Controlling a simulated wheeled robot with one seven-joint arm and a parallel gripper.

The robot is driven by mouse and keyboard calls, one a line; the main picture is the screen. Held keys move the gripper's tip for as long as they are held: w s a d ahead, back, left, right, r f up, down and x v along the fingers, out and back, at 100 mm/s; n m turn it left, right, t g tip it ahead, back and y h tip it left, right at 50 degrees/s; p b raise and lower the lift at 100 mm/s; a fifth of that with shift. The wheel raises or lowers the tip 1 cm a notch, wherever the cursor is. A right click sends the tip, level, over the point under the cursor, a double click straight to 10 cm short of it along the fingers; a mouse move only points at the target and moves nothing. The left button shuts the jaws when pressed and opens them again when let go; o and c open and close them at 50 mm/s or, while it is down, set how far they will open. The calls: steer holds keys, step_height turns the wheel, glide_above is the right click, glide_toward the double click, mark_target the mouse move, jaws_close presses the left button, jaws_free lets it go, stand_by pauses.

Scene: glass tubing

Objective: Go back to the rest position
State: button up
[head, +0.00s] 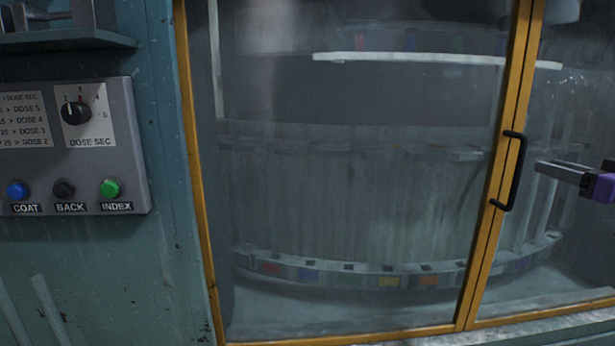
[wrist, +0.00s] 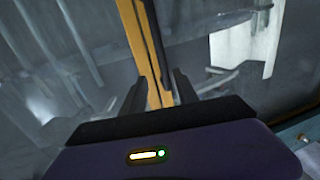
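My gripper (head: 540,167) is at the right edge of the head view, in front of the glass, a little right of the black door handle (head: 511,172). In the wrist view its two dark fingers (wrist: 158,88) stand apart with a gap between them and hold nothing. Beyond the fingers is the yellow door frame (wrist: 144,45). The handle does not lie between the fingers, as far as I can see. Most of my arm is outside the head view.
The glass door (head: 340,200) in its yellow frame looks shut. Behind it stand tall tubes on a round rack (head: 345,280) with coloured marks. At left is a grey control panel (head: 135,140) with a dose dial (head: 76,112) and blue, black and green buttons.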

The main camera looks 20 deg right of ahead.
steer(key=shift+r, duration=0.1)
